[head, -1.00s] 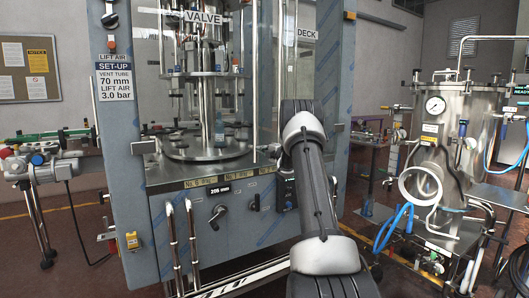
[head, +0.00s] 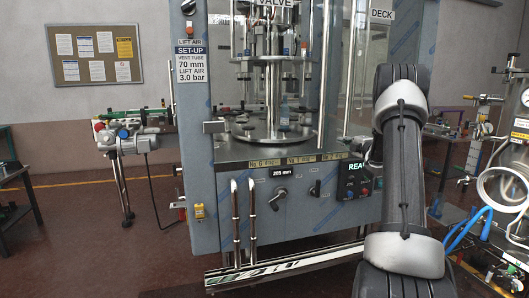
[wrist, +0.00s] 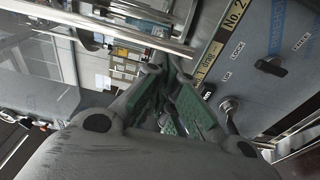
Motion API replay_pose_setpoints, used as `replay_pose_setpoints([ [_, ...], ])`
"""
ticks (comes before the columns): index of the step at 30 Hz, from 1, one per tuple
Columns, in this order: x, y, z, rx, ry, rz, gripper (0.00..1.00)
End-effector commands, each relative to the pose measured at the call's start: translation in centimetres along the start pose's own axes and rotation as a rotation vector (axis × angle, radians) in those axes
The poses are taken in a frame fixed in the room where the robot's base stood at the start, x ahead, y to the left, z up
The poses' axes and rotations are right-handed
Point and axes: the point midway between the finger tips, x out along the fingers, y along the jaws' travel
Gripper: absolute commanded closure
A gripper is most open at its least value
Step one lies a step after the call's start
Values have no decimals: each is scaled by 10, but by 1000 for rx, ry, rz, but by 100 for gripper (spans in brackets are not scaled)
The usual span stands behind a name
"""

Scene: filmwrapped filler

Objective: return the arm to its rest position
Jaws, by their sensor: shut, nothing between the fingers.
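My gripper (wrist: 160,70) shows in the wrist view with its green-padded fingers drawn together, shut and empty. Beyond it are the filler's blue panel and metal bars, seen tilted. In the head view my grey and black arm stands upright in front of the right side of the filling machine (head: 235,185).
A small bottle (head: 284,112) stands on the machine's round table (head: 252,136). A steel tank with hoses (head: 510,150) is at the right. Floor (head: 100,250) is open at the left.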

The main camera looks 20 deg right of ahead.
Motion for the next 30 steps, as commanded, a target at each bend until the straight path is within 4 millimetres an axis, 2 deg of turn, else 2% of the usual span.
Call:
replay_pose_setpoints([
  [5,0,-4,2,47,-10,-18,100],
  [8,-5,-33,21,165,-101,-125,100],
  [9,-12,-53,31,234,-162,-185,100],
  [11,-29,-87,43,342,-261,-278,100],
  [12,-44,-110,49,418,-334,-340,100],
  [13,-58,-124,53,480,-400,-386,100],
  [15,-97,-143,56,624,-563,-485,100],
  [17,-129,-148,45,739,-697,-555,100],
  [20,-186,-138,4,923,-917,-655,100],
  [21,-209,-130,-18,991,-998,-689,100],
  [23,-241,-117,-53,1079,-1103,-732,100],
  [24,-262,-108,-78,1132,-1164,-758,100],
  [30,-357,-62,-203,1318,-1357,-872,100],
])
